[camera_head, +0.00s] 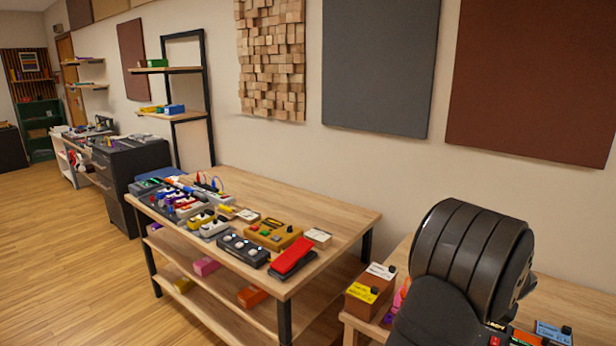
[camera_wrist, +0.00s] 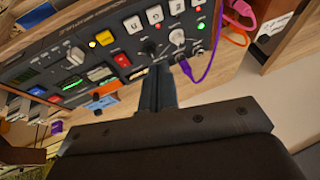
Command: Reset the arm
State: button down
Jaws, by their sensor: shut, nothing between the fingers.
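In the wrist view my gripper (camera_wrist: 158,76) shows as two dark fingers pressed together, shut and empty. The fingertips point at a dark control panel (camera_wrist: 88,57) with lit buttons, knobs and switches; I cannot tell whether they touch it. In the head view a dark, rounded part of my arm (camera_head: 472,258) fills the lower right, and my gripper is out of sight there.
A wooden table (camera_head: 335,213) holds several pedals, including a red one (camera_head: 292,255). A brown box (camera_head: 368,290) stands near my arm on another wooden surface. Purple and orange cables (camera_wrist: 240,12) run beside the panel. Open floor (camera_head: 65,260) lies at the left.

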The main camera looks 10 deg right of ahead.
jog(key=shift+a+r+g+h, duration=0.15)
jog(key=shift+a+r+g, duration=0.1)
jog(key=shift+a, duration=0.4)
jog(key=shift+a+r+g+h, duration=0.15)
jog(key=shift+a+r+g, duration=0.1)
jog(key=shift+a, duration=0.4)
